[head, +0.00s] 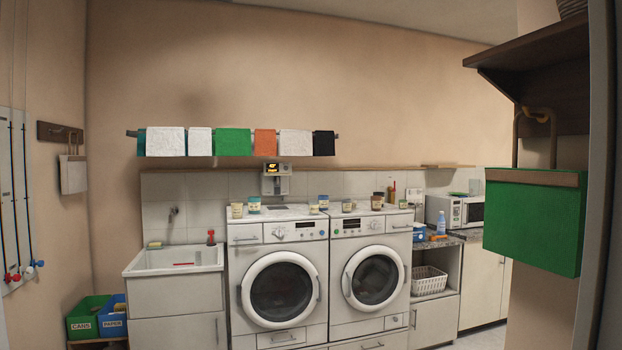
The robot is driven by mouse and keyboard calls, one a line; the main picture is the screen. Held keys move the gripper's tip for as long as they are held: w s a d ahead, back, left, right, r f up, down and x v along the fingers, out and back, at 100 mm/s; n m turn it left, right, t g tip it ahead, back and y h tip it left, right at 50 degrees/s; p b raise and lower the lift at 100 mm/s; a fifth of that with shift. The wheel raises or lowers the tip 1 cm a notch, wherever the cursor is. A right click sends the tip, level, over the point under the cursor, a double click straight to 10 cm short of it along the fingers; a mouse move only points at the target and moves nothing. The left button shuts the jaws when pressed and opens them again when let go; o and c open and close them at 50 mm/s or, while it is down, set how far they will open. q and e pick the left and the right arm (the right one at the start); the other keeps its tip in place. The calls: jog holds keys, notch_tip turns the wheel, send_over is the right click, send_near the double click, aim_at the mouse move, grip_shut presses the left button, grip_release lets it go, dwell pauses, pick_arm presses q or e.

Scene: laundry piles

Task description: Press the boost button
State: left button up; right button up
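No button marked boost can be read in the head view. A small grey wall unit (276,185) with a lit yellow display is mounted above the left washing machine, and any button on it is too small to make out. Neither of my grippers is in view.
A white sink (175,260) stands left of the machines, with green (82,325) and blue (113,327) bins at lower left. Jars stand on the machines. Cloths hang on a rail (335,135) above.

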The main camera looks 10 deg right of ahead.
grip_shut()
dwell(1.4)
